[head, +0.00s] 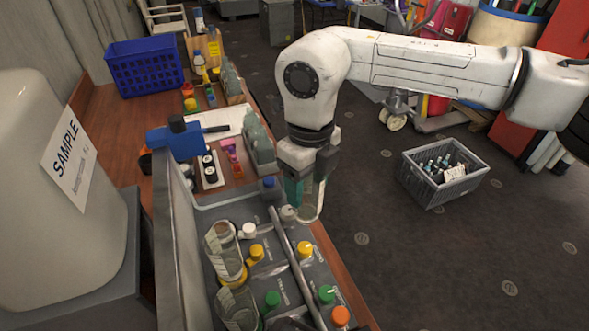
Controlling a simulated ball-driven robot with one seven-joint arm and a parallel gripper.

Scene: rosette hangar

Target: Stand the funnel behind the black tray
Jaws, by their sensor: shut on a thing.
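My gripper (308,182) hangs over the right edge of the bench, pointing down. Its jaws are shut on a clear, see-through thing (311,209), which seems to be the funnel; the jaws hide its upper part. I cannot tell whether its lower end touches anything. I cannot surely make out the black tray. A small flat holder (221,179) with dark round pieces lies on the bench, left of my gripper.
A dark panel (283,277) with coloured knobs and clear vessels fills the near bench. A grey-green row of containers (259,143) stands left of my arm. A blue tool (180,138), blue crate (145,68) and large white tank (40,230) are further left.

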